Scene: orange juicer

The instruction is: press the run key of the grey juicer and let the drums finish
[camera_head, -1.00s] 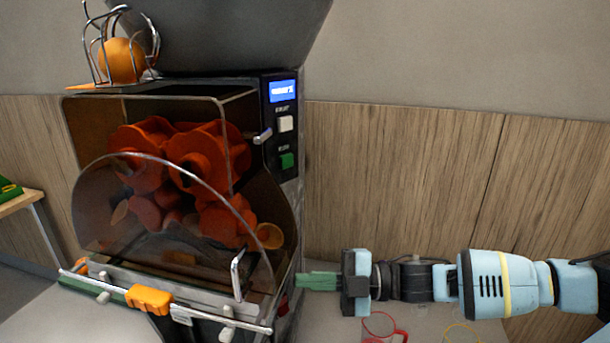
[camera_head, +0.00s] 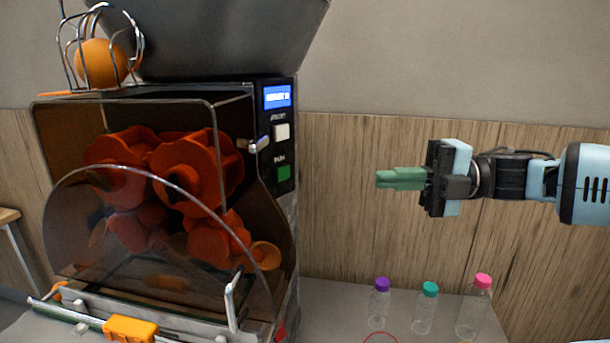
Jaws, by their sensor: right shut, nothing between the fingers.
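The grey juicer (camera_head: 170,207) stands at the left, with orange-red drums (camera_head: 188,170) behind a clear curved cover. Its side panel carries a lit blue display (camera_head: 277,96), a white key (camera_head: 281,132) and, below it, the green run key (camera_head: 283,173). My right gripper (camera_head: 380,179) is shut and empty, with its green fingers pointing left at about the height of the green key. A clear gap lies between the fingertips and the panel. My left gripper is not in view.
An orange (camera_head: 101,63) sits in a wire feeder on top of the juicer. Bottles with purple (camera_head: 380,302), teal (camera_head: 425,308) and pink (camera_head: 474,307) caps stand on the counter below my right arm. The space before the wooden wall is free.

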